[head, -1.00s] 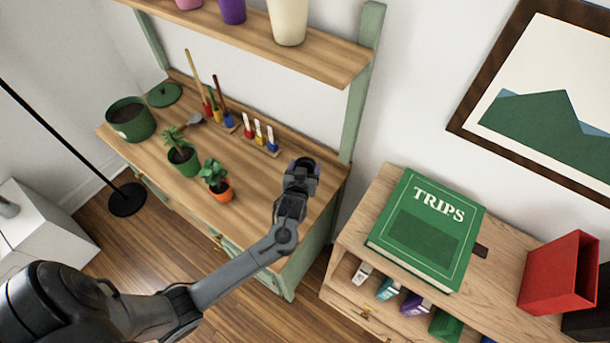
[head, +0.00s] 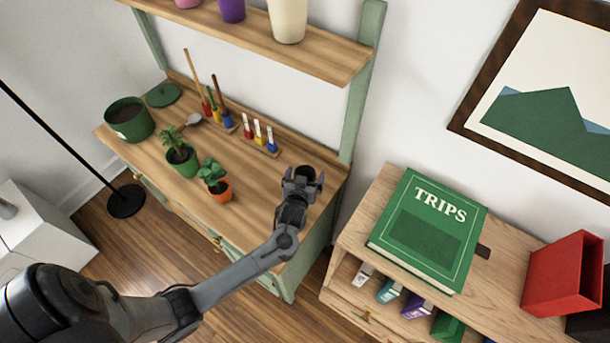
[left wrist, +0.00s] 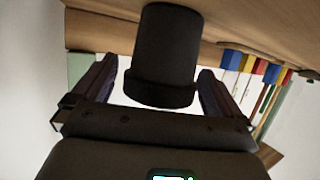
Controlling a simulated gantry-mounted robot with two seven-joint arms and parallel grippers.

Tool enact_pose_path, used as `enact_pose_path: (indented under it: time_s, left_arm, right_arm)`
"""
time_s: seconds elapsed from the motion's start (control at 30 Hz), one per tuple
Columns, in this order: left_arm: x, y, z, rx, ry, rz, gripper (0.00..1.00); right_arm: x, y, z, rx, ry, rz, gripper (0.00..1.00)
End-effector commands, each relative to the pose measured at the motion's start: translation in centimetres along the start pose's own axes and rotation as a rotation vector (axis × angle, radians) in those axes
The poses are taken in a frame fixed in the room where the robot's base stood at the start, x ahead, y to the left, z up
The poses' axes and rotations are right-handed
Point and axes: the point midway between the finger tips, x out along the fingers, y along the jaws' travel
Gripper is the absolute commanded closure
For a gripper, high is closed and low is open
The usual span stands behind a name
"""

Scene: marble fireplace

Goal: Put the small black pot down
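My left gripper (head: 304,178) is at the right end of the bench. In the left wrist view its two fingers are spread on either side of the pot, with visible gaps between them and the pot. The gripper is open. In the head view the pot is mostly lost among the dark fingers. My right gripper is in neither view.
The bench (head: 258,178) also carries a green-potted plant (head: 182,158), an orange-potted plant (head: 217,182), a large green pot (head: 129,119) and colourful tool racks (head: 261,140). A shelf (head: 240,38) with pots hangs above. A low cabinet with a green book (head: 427,230) stands to the right.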

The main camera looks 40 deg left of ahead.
Motion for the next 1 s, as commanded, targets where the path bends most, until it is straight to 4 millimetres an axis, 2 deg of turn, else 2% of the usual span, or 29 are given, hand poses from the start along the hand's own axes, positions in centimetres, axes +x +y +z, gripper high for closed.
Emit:
enact_pose_path:
  time_s: [0.27, 0.37, 0.8, 1.0]
  left_arm:
    - [-0.1, 0.0, -0.4, 0.000, 0.001, 0.000, 0.00]
    - [-0.9, 0.0, -0.3, 0.000, -0.001, 0.000, 0.00]
    - [-8.4, 0.0, -0.4, -0.002, -0.001, 0.000, 0.00]
    - [-11.0, 0.0, -0.3, -0.001, -0.001, 0.000, 0.00]
  right_arm:
    - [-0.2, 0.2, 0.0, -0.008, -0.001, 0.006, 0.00]
    - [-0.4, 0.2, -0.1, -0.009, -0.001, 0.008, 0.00]
    - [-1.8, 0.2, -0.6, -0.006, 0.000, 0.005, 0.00]
    - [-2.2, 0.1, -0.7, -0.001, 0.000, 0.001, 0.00]
